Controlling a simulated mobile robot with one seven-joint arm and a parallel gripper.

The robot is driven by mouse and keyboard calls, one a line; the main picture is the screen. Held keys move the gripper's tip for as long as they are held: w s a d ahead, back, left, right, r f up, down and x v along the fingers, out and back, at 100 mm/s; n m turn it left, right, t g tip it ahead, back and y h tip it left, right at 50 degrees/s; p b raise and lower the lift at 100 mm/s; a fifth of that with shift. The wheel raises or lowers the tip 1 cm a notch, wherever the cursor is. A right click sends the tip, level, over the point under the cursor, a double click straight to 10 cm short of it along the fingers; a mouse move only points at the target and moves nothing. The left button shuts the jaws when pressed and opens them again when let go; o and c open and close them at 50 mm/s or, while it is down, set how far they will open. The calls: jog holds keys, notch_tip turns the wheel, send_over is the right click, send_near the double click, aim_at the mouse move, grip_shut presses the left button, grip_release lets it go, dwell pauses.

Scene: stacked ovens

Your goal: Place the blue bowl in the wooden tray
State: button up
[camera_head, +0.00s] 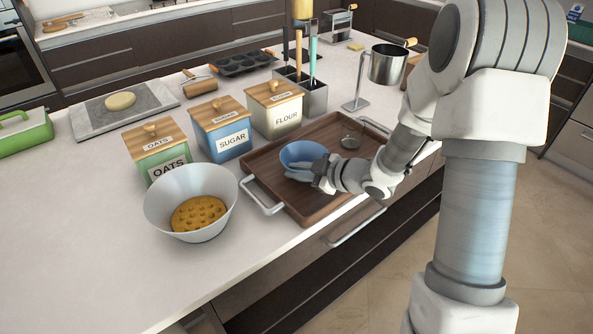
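The blue bowl (304,153) is over the left part of the wooden tray (306,209), its opening facing up and slightly tilted. I cannot tell whether its base touches the tray floor. The tray is brown with metal handles and lies on the white counter. My gripper (312,170) is at the near right side of the bowl, with its fingers at the bowl's rim and wall. The fingers are small and partly hidden by the wrist, so their grip on the bowl is unclear.
A white bowl (190,184) with a yellow round item stands left of the tray. Oats (160,158), sugar (222,133) and flour (277,110) canisters stand behind. A metal pot on a stand (387,66) is at back right.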

jog(key=o, duration=0.5)
jog(key=shift+c, duration=0.2)
jog(key=shift+r, duration=0.1)
